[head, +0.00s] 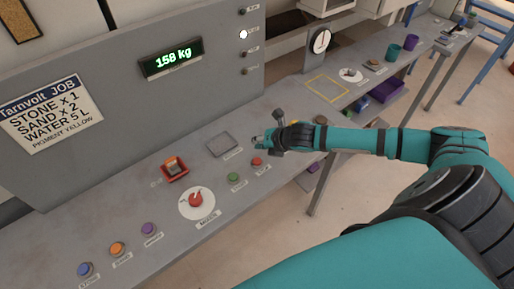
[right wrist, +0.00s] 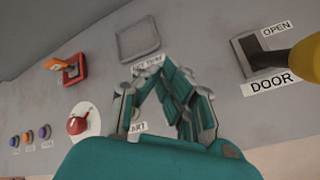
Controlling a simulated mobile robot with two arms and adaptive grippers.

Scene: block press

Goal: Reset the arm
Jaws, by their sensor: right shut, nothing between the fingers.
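My right gripper (head: 263,139) reaches in from the right on the teal arm and hangs over the grey control panel, near the flat square plate (head: 222,143). In the right wrist view its teal fingers (right wrist: 158,65) come together at the tips with nothing held. The fingers partly cover the labels below the square plate (right wrist: 138,40). The gripper appears apart from the panel controls. My left gripper is not in view.
Controls include a red-framed switch (head: 174,168), a red dial (head: 195,199), green (head: 233,177) and red (head: 256,161) buttons, and several coloured buttons at left. The DOOR lever's yellow end (right wrist: 307,62) is close at right. A display (head: 171,58) reads 158 kg.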

